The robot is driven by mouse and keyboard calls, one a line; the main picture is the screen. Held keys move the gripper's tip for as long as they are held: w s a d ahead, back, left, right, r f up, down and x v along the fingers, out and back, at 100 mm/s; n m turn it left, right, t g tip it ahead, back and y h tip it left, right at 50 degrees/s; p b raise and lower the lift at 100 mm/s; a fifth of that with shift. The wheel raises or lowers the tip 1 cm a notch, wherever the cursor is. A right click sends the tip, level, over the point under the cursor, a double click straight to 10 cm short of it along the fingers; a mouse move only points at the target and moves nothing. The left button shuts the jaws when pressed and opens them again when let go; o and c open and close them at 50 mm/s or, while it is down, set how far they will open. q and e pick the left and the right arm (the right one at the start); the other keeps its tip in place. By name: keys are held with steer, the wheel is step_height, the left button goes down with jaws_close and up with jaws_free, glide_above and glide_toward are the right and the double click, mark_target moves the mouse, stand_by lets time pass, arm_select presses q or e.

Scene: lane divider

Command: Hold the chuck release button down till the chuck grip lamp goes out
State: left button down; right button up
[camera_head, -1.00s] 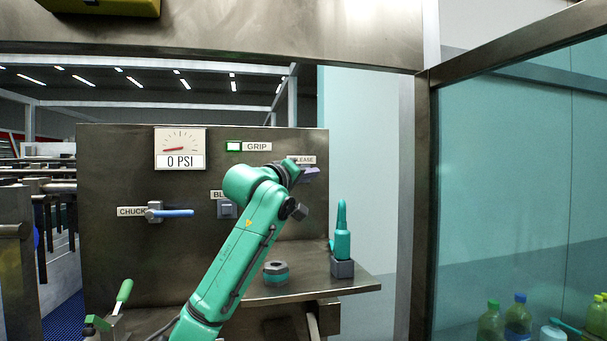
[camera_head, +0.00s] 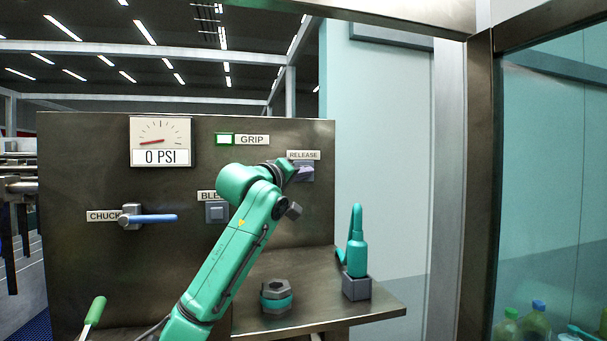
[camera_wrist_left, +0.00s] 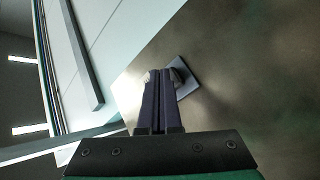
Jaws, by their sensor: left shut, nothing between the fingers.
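The grip lamp (camera_head: 225,139) glows whitish in a green frame on the metal panel, beside its GRIP label. The release button (camera_head: 307,174) sits under the RELEASE label at the panel's upper right, partly covered by my left gripper (camera_head: 293,169). In the left wrist view, the left gripper (camera_wrist_left: 160,76) is shut and empty, its dark fingers together. Their tips are close to the square plate of the release button (camera_wrist_left: 188,82) and overlap its left side. I cannot tell whether they touch or press it. My right gripper is not in view.
The panel also carries a gauge (camera_head: 160,142) reading 0 PSI, a blue-handled chuck lever (camera_head: 152,219) and a bleed button (camera_head: 216,212). A hex-shaped piece (camera_head: 276,297) and a green bottle-like tool (camera_head: 357,255) in a grey holder stand on the ledge (camera_head: 345,312).

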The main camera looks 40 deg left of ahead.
arm_select(q)
steer(key=shift+s+d+r, duration=0.15)
steer(key=shift+s+d, duration=0.05)
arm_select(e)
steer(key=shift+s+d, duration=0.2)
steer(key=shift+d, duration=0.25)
arm_select(q)
steer(key=shift+s+d, duration=0.1)
steer(key=shift+d, duration=0.05)
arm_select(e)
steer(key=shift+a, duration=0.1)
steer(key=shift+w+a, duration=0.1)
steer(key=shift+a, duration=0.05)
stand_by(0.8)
arm_select(q)
steer(key=shift+w+a, duration=0.3)
steer(key=shift+a, duration=0.15)
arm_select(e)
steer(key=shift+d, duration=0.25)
